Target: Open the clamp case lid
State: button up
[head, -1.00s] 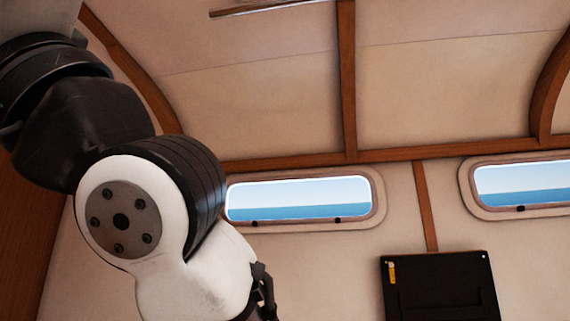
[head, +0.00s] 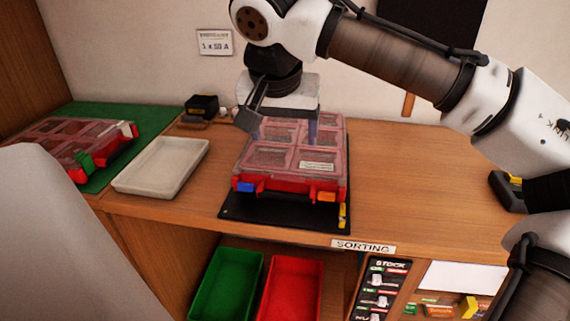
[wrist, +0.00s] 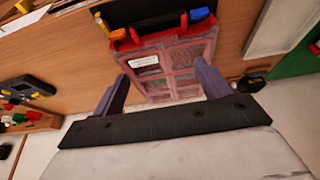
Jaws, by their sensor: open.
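A red case (head: 290,190) with a clear divided lid sits on a black mat (head: 270,215) on the bench. I take it as the clamp case; its small label is unreadable. The lid lies closed. A blue latch (head: 246,187) and an orange latch (head: 326,197) are on its front edge. The case also shows in the wrist view (wrist: 165,45), with the latches at the far side. My gripper (head: 285,132) is open and empty, pointing down over the back of the lid. Both fingers show in the wrist view (wrist: 160,72). Whether they touch the lid, I cannot tell.
A second red case (head: 70,140) lies on a green mat (head: 110,115) at left, beside a white tray (head: 165,165). A black box (head: 202,105) stands behind. Green (head: 232,285) and red (head: 292,288) bins sit below. The bench right of the mat is mostly clear.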

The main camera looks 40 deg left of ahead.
aim_at(288, 174)
jog(key=x, duration=1.2)
jog(key=shift+a+f+p, duration=0.15)
jog(key=shift+f+p, duration=0.05)
jog(key=shift+p, duration=0.15)
